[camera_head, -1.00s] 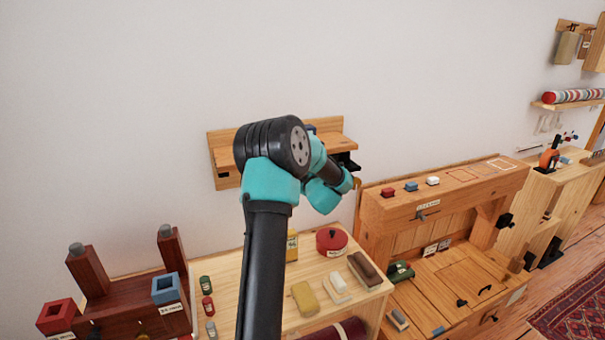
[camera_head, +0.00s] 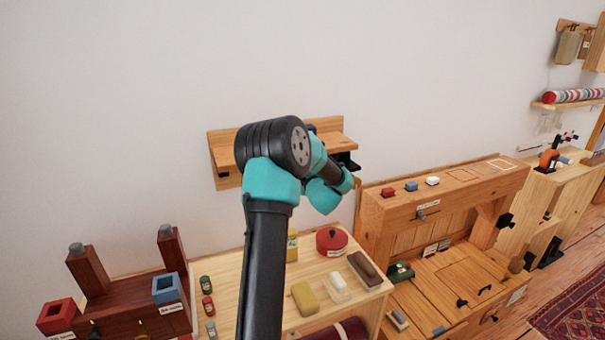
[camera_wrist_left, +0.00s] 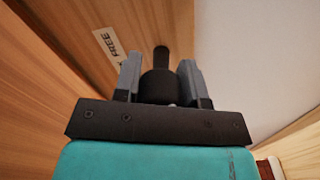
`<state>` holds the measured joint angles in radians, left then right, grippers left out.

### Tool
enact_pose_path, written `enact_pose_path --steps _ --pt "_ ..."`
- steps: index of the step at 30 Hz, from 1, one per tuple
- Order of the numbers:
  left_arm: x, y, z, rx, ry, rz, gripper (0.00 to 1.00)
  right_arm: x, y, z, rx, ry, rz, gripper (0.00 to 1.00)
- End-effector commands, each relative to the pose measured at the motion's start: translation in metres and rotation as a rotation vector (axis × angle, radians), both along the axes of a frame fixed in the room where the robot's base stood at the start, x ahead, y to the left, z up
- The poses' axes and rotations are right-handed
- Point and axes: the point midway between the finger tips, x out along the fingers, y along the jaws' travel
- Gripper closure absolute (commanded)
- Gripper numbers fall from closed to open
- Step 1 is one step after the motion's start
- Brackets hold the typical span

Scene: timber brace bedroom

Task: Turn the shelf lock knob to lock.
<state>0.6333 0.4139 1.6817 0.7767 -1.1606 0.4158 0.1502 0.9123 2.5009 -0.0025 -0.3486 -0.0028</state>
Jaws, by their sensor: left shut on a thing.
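The wooden wall shelf (camera_head: 228,172) is in the head view, partly hidden behind my left arm. In the left wrist view, the black lock knob (camera_wrist_left: 159,86) sits between the two grey fingers of my left gripper (camera_wrist_left: 160,68), which is shut on it. The knob's dark pointer (camera_wrist_left: 160,54) sticks up toward the top of that view. A white label reading FREE (camera_wrist_left: 105,44) is on the wood to the left of the knob, partly covered by the left finger. In the head view the fingers and knob are hidden by my wrist. My right gripper is not in view.
Below the shelf stands a light wooden bench (camera_head: 262,262) with a red round pot (camera_head: 331,241), blocks and small jars. A dark red wooden stand (camera_head: 120,308) is at the left. A wooden desk (camera_head: 450,193) is at the right. The wall above is clear.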

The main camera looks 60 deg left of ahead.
Motion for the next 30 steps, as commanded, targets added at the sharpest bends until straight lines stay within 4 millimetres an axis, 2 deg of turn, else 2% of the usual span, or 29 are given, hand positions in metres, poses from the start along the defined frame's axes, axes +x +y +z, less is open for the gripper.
enact_pose_path --steps 1,9,20,25,30 --pt "0.000 0.000 0.000 0.000 -0.001 0.000 0.60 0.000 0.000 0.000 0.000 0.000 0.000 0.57" --pt "0.000 0.000 0.000 0.000 0.000 0.000 0.37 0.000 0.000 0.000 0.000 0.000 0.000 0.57" --pt "0.000 -0.007 0.000 -0.001 0.001 -0.002 0.37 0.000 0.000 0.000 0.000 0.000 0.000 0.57" --pt "-0.004 -0.026 0.000 0.000 0.001 -0.003 0.37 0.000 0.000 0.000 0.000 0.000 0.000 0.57" --pt "-0.009 -0.057 -0.001 -0.001 0.001 -0.003 0.37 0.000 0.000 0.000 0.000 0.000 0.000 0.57"
